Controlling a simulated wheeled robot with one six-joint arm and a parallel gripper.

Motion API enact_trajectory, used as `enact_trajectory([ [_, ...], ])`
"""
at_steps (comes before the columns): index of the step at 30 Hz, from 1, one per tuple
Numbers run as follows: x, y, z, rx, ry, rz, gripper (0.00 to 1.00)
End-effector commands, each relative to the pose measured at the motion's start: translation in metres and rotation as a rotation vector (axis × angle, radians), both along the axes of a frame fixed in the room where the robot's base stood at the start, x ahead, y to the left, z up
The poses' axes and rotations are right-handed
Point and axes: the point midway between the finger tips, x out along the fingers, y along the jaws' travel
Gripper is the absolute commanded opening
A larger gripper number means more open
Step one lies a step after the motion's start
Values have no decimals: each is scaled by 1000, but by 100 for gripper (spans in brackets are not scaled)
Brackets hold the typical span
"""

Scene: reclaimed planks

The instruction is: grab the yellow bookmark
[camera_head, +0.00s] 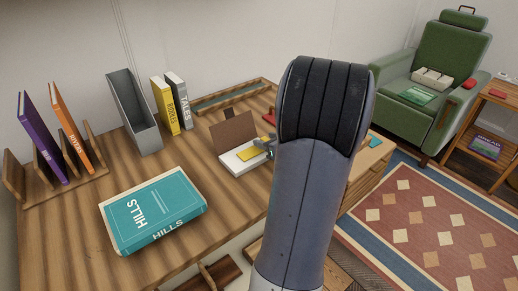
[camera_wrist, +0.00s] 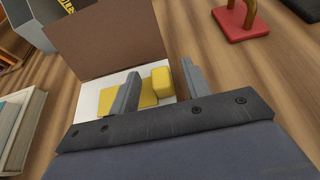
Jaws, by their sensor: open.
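The yellow bookmark (camera_head: 233,150) lies flat on the white part of an open box or book (camera_head: 232,165) on the desk. In the wrist view it shows as a flat yellow strip (camera_wrist: 147,97) with a raised yellow block (camera_wrist: 161,82) at its right end. My gripper (camera_head: 267,147) is open, right beside the bookmark. In the wrist view the two grey fingers of my gripper (camera_wrist: 159,78) stand on either side of the yellow block, with a gap to the right one. Part of the strip is hidden behind the left finger. I cannot tell whether the fingers touch it.
A brown upright cover (camera_wrist: 105,40) stands just behind the white part. A teal book (camera_head: 150,210) lies at the front left. A grey file holder (camera_head: 134,110) and upright books stand behind. A red-based object (camera_wrist: 240,24) lies to the right.

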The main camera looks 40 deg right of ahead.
Motion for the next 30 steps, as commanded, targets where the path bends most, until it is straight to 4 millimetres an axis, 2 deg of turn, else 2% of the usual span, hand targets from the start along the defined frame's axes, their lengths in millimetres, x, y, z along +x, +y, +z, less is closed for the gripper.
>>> enact_trajectory([
  [4, 12, -1, -5, -1, 0, 1, 45],
  [11, 13, -2, -4, -1, -1, 0, 45],
  [27, 12, -1, -4, -1, -1, 0, 1],
  [30, 12, -1, -4, -1, -1, 0, 0],
])
